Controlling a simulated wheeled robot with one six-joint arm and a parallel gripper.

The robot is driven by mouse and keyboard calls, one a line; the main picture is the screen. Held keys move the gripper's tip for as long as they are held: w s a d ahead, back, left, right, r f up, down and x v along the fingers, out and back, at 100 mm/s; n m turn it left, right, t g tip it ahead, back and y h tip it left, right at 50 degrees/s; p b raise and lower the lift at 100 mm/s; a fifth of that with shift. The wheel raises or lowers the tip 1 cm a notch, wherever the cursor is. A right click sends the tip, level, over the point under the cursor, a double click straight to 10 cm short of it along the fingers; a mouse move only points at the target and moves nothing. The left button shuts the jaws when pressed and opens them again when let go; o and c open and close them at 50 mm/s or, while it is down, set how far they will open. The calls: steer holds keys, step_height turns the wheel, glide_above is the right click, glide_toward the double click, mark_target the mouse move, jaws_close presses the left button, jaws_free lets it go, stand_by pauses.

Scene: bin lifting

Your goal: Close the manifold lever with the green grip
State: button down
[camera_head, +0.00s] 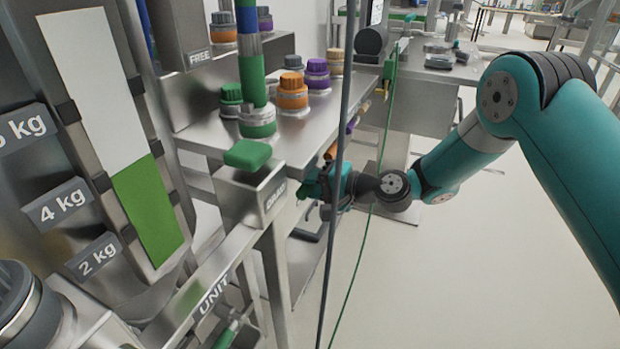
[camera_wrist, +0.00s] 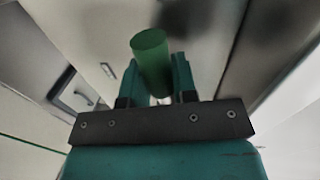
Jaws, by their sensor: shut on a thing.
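The green grip (camera_wrist: 151,58) is a green cylinder in the wrist view, standing between the two teal fingers of my gripper (camera_wrist: 157,84). My gripper is shut on it. In the head view my gripper (camera_head: 316,187) is beside the front edge of the steel bench, low down, and the grip cannot be clearly told apart from the fingers there. The lever's shaft and pivot are mostly hidden. An orange grip (camera_head: 330,151) and a purple grip (camera_head: 352,125) show along the bench edge behind my gripper.
The steel bench (camera_head: 300,135) carries several coloured caps. The floor (camera_head: 440,270) at right is clear.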

steer(key=shift+r+m, duration=0.15)
steer(key=shift+m, duration=0.25)
steer(key=c, duration=0.9)
jaws_free()
steer(key=v, duration=1.7)
steer(key=shift+d+r+p, duration=0.1)
steer(key=shift+d+p, duration=0.15)
steer(key=shift+p, duration=0.1)
